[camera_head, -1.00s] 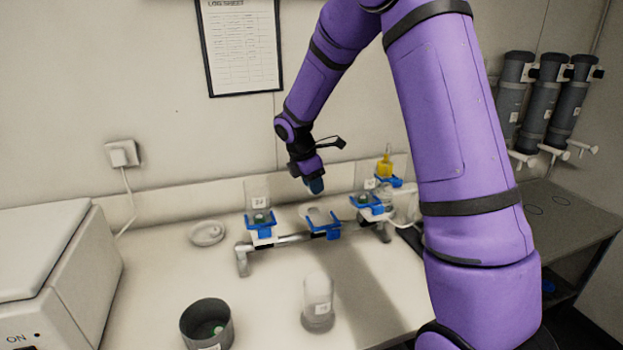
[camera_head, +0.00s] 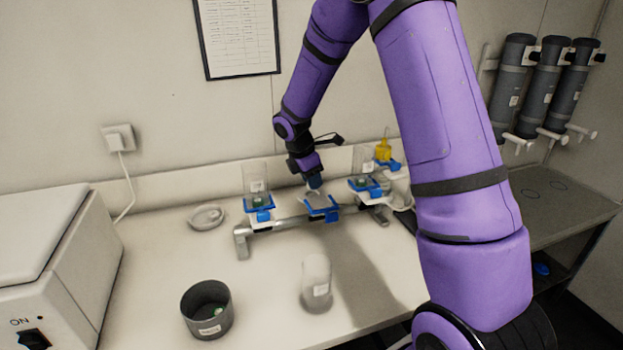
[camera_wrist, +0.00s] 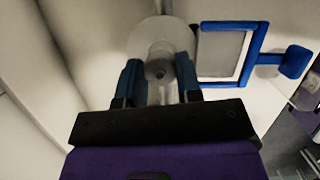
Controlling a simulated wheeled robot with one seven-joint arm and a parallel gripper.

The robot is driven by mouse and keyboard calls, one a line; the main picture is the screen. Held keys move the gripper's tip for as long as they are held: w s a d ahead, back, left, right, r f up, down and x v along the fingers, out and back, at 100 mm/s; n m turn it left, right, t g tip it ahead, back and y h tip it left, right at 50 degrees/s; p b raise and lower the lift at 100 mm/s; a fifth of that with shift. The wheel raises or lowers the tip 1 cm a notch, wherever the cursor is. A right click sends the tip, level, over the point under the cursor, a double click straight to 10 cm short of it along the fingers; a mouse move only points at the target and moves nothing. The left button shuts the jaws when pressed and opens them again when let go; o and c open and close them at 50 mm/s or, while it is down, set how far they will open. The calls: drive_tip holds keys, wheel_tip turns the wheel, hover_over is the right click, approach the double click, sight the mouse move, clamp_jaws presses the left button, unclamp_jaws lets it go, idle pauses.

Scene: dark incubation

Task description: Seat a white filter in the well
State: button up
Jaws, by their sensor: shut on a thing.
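My gripper (camera_head: 314,183) is low at the middle blue holder (camera_head: 320,205) of the rack. In the wrist view my gripper (camera_wrist: 159,80) is shut on a pale round piece (camera_wrist: 160,33), with a darker knob-like centre between the two blue fingertips. It looks like the white filter, but I cannot be sure. The blue holder frame (camera_wrist: 232,84) lies just right of the round piece, around a flat grey-white surface. The round piece looks beside the frame, and I cannot tell whether they touch. No well opening is clearly visible.
Blue holders with clear cups stand left (camera_head: 258,203) and right (camera_head: 364,186) on the rack. A yellow bottle (camera_head: 383,150) is behind. A dark pot (camera_head: 207,310), a clear labelled cylinder (camera_head: 317,284) and a small round dish (camera_head: 206,217) stand on the bench.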

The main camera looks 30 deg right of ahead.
drive_tip(key=shift+f, duration=1.25)
idle(0.3)
drive_tip(key=o, duration=1)
drive_tip(key=shift+c, duration=0.2)
drive_tip(key=v, duration=1)
drive_tip(key=shift+r, duration=0.35)
